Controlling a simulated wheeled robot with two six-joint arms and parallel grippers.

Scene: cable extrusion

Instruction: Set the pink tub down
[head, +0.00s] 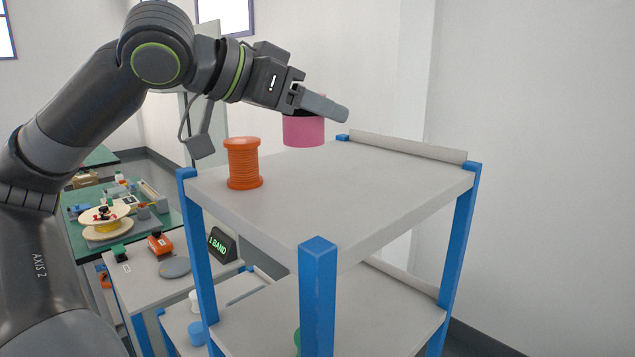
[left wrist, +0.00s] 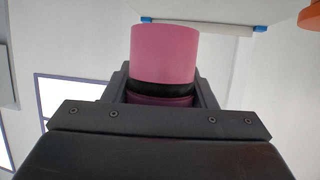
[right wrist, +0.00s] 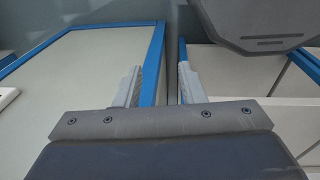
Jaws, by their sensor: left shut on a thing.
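The pink tub (head: 304,131) is held in my left gripper (head: 328,107) at the far edge of the grey top shelf (head: 330,195). It looks upright, and its base is at about the height of the shelf top. I cannot tell whether it touches the shelf. In the left wrist view the tub (left wrist: 165,52) sits between the two jaws, with a dark band around it. My right gripper (right wrist: 157,88) shows only in the right wrist view. Its fingers are apart with nothing between them.
An orange spool (head: 243,163) stands on the shelf's left corner. Blue posts (head: 318,290) rise at the corners, and a pale rail (head: 408,146) runs along the back right edge. The middle and right of the shelf top are clear. A lower shelf (head: 370,310) lies below.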

